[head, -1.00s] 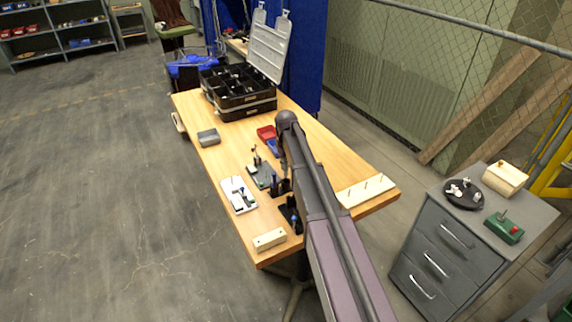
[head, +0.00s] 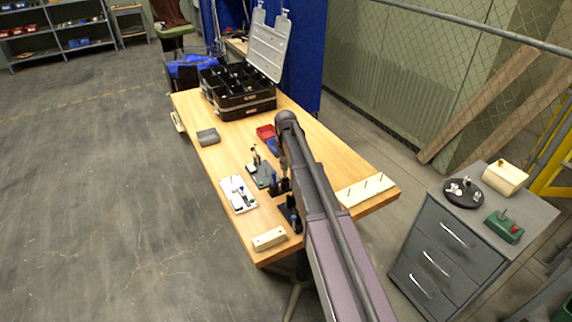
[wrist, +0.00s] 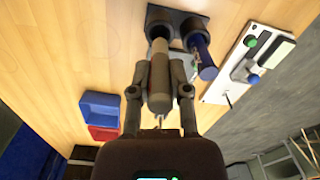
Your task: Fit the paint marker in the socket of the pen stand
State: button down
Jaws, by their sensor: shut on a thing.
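In the wrist view my gripper (wrist: 160,98) is shut on the paint marker (wrist: 160,75), a tan-brown cylinder with a paler end. That pale end points at the left socket of the black pen stand (wrist: 180,22). The end overlaps the socket's edge in the picture; I cannot tell whether it is inside. A blue marker (wrist: 203,52) stands at the stand's right socket, beside the held one. In the head view my arm hides the gripper and the held marker.
A blue tray (wrist: 101,110) and a red tray (wrist: 103,133) lie left in the wrist view. A white panel with knobs (wrist: 245,65) lies close on the right. In the head view a pale wooden block (head: 269,238) lies at the table's near corner and a pegged board (head: 366,190) on the right.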

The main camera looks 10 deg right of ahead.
aim_at(286, 175)
jog(key=shift+f+b, duration=2.3)
jog(key=shift+b, duration=0.05)
dwell(1.7)
jog(key=c, duration=0.5)
grip_release()
jog(key=shift+r, duration=0.1)
notch_tip(286, 175, up, 9)
jog(key=p, duration=0.9)
jog(key=shift+f+b, duration=0.3)
jog(key=shift+f, duration=0.15)
jog(key=shift+f, duration=0.1)
